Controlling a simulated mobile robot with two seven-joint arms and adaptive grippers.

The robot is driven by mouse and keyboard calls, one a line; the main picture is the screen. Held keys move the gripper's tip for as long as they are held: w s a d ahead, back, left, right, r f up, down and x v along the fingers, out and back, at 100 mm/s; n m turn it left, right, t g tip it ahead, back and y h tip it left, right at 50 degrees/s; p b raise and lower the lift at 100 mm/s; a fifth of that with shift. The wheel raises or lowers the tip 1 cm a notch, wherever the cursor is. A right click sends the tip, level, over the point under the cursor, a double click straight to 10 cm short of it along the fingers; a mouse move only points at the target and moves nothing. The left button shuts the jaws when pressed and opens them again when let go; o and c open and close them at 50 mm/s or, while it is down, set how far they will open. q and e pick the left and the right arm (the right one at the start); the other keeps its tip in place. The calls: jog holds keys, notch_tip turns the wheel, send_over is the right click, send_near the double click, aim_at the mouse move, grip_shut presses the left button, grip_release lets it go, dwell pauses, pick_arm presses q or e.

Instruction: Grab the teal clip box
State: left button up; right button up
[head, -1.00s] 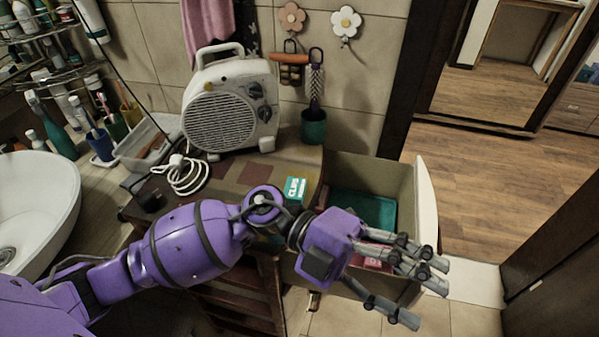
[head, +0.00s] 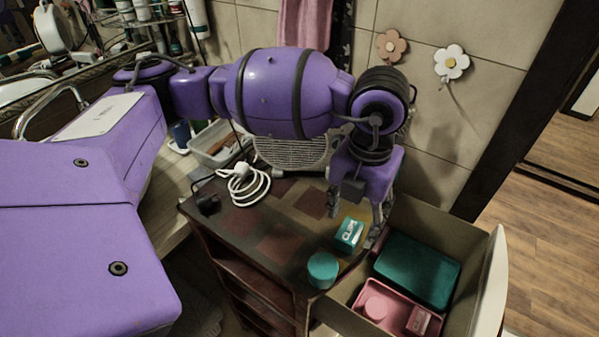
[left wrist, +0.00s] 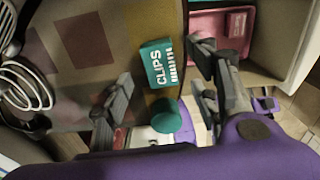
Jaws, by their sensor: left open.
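The teal clip box (head: 348,234), with white "CLIPS" lettering, sits on the checkered cabinet top near the edge by the open drawer. It also shows in the left wrist view (left wrist: 158,63). My left gripper (head: 357,214) points down above and just behind the box. Its fingers are open and empty. In the left wrist view the spread fingers (left wrist: 165,88) lie to either side of the box; I cannot tell whether they touch it. My right gripper is in neither view.
A teal round container (head: 322,270) stands close in front of the box. The open drawer holds a teal tray (head: 418,270) and a pink tray (head: 396,300) with pink items. A white cable (head: 243,190) lies left on the cabinet; the heater (head: 290,153) stands behind my arm.

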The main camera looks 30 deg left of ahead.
aim_at(350, 230)
pick_arm(q)
notch_tip(350, 230, down, 4)
jog(key=shift+s+f, duration=0.1)
jog(key=c, duration=1.2)
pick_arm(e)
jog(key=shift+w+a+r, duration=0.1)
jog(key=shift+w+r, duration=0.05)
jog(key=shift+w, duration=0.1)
pick_arm(q)
jog(key=shift+r, duration=0.2)
jog(key=shift+c, duration=0.2)
